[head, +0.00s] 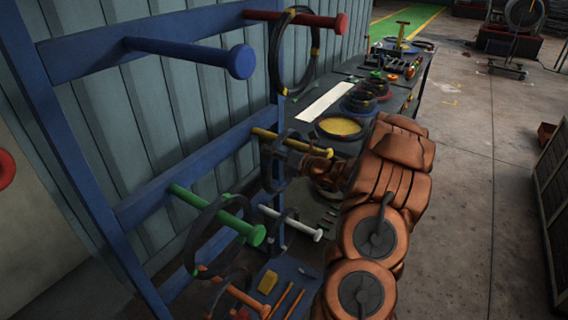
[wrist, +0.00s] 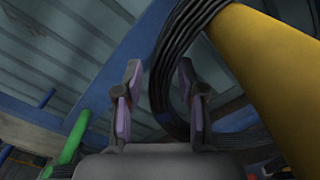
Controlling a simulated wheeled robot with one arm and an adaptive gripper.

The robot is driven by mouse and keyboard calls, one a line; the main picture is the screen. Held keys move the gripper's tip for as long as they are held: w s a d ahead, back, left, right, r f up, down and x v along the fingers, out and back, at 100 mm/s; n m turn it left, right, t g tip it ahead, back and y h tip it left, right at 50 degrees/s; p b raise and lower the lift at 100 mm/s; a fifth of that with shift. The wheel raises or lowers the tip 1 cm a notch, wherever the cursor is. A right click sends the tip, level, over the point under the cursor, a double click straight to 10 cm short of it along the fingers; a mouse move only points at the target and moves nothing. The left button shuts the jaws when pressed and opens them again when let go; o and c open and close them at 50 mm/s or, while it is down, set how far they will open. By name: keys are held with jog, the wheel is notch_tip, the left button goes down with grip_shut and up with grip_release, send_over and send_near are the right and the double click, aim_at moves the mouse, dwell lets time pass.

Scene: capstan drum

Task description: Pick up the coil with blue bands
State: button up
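A black coil (head: 267,168) hangs on the yellow peg (head: 290,141) of the rack. In the wrist view the coil (wrist: 164,84) curves down beside the thick yellow peg (wrist: 268,62). My gripper (wrist: 159,68) is open, its two fingers apart. The coil's strand shows between the fingers, close to the right one and partly hidden by it. I cannot tell whether they touch.
The blue rack (head: 150,203) also has a red peg (head: 325,21) with a coil (head: 278,55), a bare blue peg (head: 215,58), a green peg (head: 225,217) with a coil, and white (head: 300,226) and orange pegs. A dark table behind holds more coils. Open floor lies right.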

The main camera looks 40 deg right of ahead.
grip_shut()
dwell(0.4)
jog(key=shift+r, duration=0.15)
jog(key=shift+r+b, duration=1)
jog(key=shift+r, duration=3.95)
